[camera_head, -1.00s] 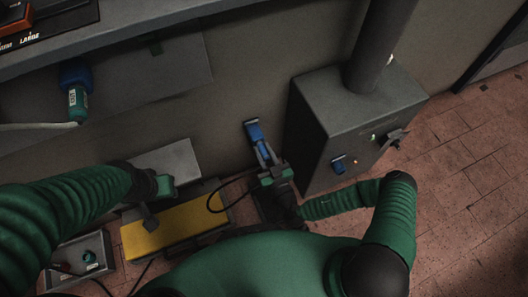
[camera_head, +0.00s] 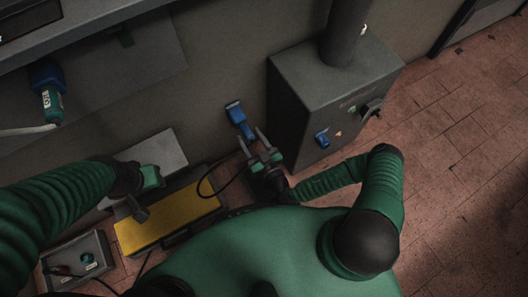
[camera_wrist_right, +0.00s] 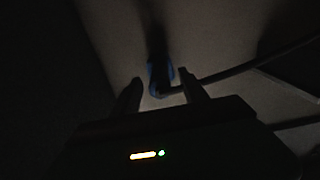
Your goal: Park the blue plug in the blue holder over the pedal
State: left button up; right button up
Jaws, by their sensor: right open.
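The blue holder (camera_head: 233,106) is on the wall, above and behind the yellow pedal (camera_head: 170,218). The blue plug (camera_head: 242,125) sits at the holder, its lower end pointing down and right; how deeply it is seated cannot be told. My right gripper (camera_head: 253,143) is open just below the plug, its fingers apart and nothing visible between them. In the right wrist view the blue plug (camera_wrist_right: 156,78) shows beyond the fingertips, with a dark cable leading right. My left gripper (camera_head: 150,178) is above the pedal's left end; its fingers are not clear.
A grey box (camera_head: 335,90) with a pipe and a blue knob (camera_head: 321,140) stands to the right of my right gripper. A black cable (camera_head: 200,185) loops beside the pedal. A grey tray (camera_head: 75,262) is at lower left. A blue-green tool (camera_head: 48,95) hangs at left.

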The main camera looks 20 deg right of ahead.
jog(key=s+d+p, duration=0.2)
jog(key=s+p, duration=0.1)
jog(key=s, duration=1.1)
jog(key=shift+d+p, duration=0.3)
jog(key=shift+d, duration=0.1)
jog(key=shift+r, duration=0.1)
